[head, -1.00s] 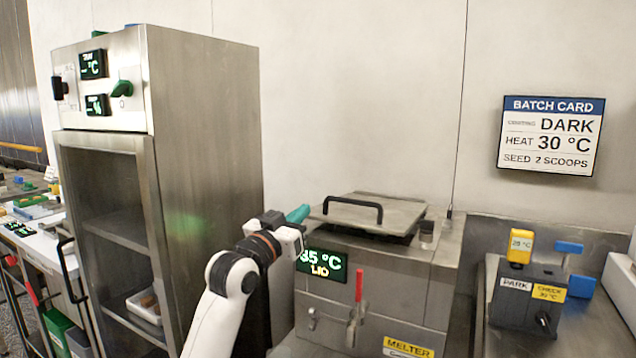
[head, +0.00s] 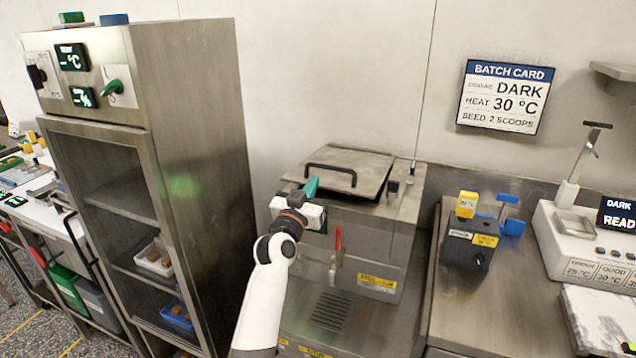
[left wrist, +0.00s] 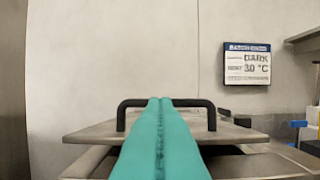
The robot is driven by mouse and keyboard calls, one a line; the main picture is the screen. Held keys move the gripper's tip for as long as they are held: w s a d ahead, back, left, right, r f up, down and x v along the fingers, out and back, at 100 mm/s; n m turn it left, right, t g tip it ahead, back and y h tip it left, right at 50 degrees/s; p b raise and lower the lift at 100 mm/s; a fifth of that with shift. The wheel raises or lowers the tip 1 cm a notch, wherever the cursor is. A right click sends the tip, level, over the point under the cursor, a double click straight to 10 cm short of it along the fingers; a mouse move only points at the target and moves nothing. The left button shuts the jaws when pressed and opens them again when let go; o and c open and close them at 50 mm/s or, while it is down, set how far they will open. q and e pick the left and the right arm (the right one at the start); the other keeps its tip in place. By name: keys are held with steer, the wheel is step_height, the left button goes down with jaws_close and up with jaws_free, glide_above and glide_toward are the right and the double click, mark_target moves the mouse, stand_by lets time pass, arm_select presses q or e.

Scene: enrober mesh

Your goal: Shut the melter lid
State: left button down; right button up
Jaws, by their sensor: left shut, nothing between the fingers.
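The melter lid (head: 362,160) is a flat steel plate with a black bar handle (head: 331,172). It lies almost level over the top of the steel melter (head: 385,245). In the left wrist view the lid (left wrist: 235,133) shows a dark gap under its front edge at the right, so it looks slightly raised. My left gripper (head: 312,185) has teal fingers pressed together, empty, at the lid's front edge, left of centre. In the left wrist view the fingertips (left wrist: 160,103) overlap the handle (left wrist: 190,103); I cannot tell if they touch it. My right gripper is not in view.
A tall steel cabinet (head: 200,130) stands close on the left. A red-handled tap (head: 337,245) is on the melter's front. The batch card (head: 506,96) hangs behind.

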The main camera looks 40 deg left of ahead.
arm_select(q)
steer(key=x, duration=0.6)
steer(key=shift+s+d+f, duration=0.1)
steer(key=shift+s+f, duration=0.15)
steer(key=shift+f, duration=0.75)
steer(key=shift+s+f, duration=0.3)
steer(key=shift+f, duration=0.75)
steer(key=shift+t, duration=0.8)
steer(key=f+b, duration=0.2)
steer(key=b, duration=0.3)
steer(key=f+b, duration=0.3)
steer(key=b, duration=0.2)
steer(key=shift+s+d, duration=0.1)
steer(key=shift+s, duration=0.15)
